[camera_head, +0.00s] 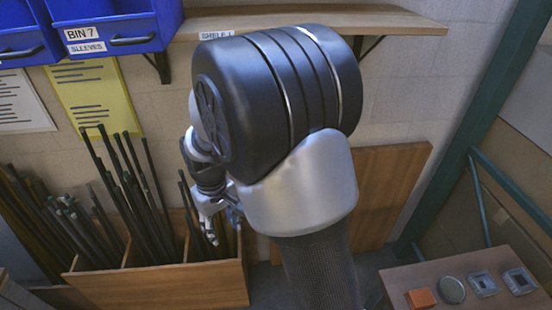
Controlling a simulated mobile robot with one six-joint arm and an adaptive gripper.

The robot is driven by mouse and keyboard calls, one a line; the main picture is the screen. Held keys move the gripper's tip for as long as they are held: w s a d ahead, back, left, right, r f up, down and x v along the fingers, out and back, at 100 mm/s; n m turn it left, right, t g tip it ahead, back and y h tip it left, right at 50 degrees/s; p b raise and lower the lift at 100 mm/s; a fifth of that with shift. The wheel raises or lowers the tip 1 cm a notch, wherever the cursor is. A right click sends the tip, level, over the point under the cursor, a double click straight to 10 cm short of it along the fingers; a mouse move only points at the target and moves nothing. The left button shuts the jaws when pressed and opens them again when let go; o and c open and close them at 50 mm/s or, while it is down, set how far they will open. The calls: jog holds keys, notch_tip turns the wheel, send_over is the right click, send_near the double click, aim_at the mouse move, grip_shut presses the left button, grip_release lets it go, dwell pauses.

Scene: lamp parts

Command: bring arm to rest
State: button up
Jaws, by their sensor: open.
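My gripper (221,222) shows left of the middle, partly hidden behind my own large arm joint. It points downward, its fingers are apart, and nothing shows between them. It appears in front of the right end of a wooden box (165,286) that holds several dark rods. I cannot tell how far it is from the rods. My arm fills the middle of the view.
Blue bins (112,30), one labelled "BIN 7 SLEEVES", and a wooden shelf (405,24) are at the top. A small table (452,275) at lower right bears an orange block (421,298), a round part (451,290) and two square parts. A green metal frame (462,130) stands at right.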

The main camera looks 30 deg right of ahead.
jog(key=s+a+r+m+t, duration=0.1)
jog(key=s+r+t, duration=0.3)
jog(key=s+r, duration=1.2)
jog(key=s, duration=0.4)
jog(key=shift+r+t, duration=0.3)
jog(key=shift+r, duration=0.1)
jog(key=shift+s, duration=0.1)
dwell(0.8)
